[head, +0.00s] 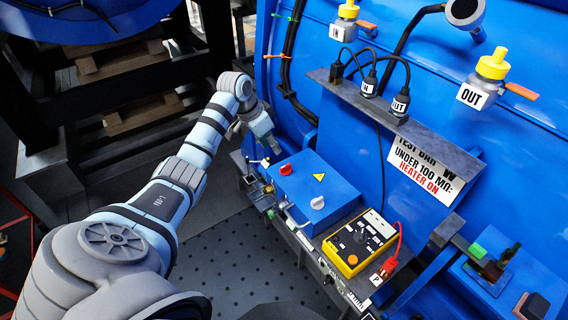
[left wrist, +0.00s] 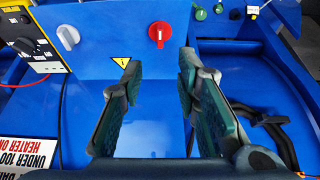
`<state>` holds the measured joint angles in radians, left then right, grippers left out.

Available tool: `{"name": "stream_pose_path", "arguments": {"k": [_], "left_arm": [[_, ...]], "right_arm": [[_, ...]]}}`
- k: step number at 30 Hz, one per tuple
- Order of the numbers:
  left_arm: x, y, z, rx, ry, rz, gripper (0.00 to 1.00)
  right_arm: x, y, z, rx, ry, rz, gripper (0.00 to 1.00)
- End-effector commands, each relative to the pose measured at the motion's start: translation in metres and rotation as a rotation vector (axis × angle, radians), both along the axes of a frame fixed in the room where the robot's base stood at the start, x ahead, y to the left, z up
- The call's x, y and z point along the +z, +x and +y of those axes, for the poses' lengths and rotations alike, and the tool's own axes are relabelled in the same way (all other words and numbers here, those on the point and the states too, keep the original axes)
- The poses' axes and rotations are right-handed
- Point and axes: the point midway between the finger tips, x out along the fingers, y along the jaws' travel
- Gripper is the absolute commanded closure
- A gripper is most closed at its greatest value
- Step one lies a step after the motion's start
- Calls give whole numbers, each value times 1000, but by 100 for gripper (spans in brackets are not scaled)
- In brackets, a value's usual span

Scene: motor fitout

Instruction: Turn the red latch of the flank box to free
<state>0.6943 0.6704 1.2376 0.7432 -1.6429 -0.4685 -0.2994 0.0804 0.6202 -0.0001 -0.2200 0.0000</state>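The flank box (head: 333,187) is a blue box on the ledge of the large blue motor. Its red latch (head: 285,169) is on the end of the box nearer my left gripper. In the left wrist view the red latch (left wrist: 159,33) shows face on, its handle pointing down the picture. My left gripper (head: 269,142) is above and behind the red latch in the head view. In the left wrist view the left gripper (left wrist: 160,68) is open and empty, with the latch beyond its fingertips and not touched. My right gripper is out of view.
A white latch (head: 317,203) is also on the box, beside a yellow warning triangle. A yellow meter (head: 354,243) stands close by with red and black leads. Plug cables hang from a grey shelf (head: 385,115). Yellow-capped valves (head: 491,65) sit above.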

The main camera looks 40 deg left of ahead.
Motion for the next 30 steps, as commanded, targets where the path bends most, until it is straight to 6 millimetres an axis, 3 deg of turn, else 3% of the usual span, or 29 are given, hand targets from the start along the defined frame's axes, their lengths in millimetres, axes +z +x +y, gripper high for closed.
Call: {"name": "stream_pose_path", "arguments": {"k": [7, 12, 23, 29, 30], "left_arm": [[-71, 26, -9, 2, -3, 3, 71], [-103, 39, -13, 1, 0, 1, 71], [-110, 43, -14, -1, 3, 1, 71], [-110, 43, -14, 0, 3, 1, 100], [-110, 43, -14, 0, 3, 1, 100]], "right_arm": [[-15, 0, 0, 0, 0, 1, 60], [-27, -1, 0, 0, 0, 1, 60], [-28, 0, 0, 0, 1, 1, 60], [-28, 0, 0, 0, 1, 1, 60], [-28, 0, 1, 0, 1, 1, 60]]}}
